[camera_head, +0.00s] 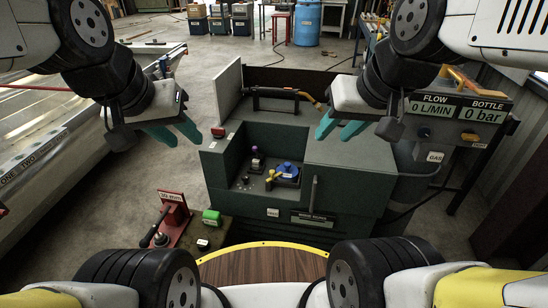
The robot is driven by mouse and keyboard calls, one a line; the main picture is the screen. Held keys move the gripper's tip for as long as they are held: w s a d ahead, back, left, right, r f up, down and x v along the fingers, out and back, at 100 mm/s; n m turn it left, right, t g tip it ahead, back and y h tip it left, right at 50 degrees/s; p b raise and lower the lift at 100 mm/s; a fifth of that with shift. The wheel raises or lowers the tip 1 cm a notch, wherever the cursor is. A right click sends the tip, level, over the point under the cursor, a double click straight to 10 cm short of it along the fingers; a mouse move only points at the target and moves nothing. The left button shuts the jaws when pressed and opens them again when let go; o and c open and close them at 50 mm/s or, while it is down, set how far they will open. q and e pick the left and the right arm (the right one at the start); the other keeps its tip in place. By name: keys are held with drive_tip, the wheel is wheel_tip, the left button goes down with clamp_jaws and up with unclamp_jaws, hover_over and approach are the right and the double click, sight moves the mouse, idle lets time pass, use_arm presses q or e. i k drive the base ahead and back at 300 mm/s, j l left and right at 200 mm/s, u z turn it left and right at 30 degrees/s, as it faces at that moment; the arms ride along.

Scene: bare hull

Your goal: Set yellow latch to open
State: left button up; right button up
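A small yellow lever (271,178), which may be the yellow latch, sits in the recess of a dark green machine (340,150), in front of a blue round part (287,170). I cannot tell whether it is open or shut. My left gripper (173,135) hangs open and empty to the upper left of the recess. My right gripper (338,130) is open and empty over the machine's top, right of the recess. Neither gripper touches the lever.
A torch with an orange end (305,97) lies along the machine's back. A FLOW and BOTTLE display panel (450,107) stands right. A red vise-like tool (173,210) and green block (211,217) are at lower left. A long metal bench (60,130) fills the left.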

sight(272, 174)
drive_tip(key=l, duration=1.2)
drive_tip(key=k, duration=0.6)
drive_tip(key=i+l+u, duration=0.35)
drive_tip(key=i, duration=0.35)
drive_tip(key=i+l+u, duration=0.4)
drive_tip(key=i+l, duration=0.2)
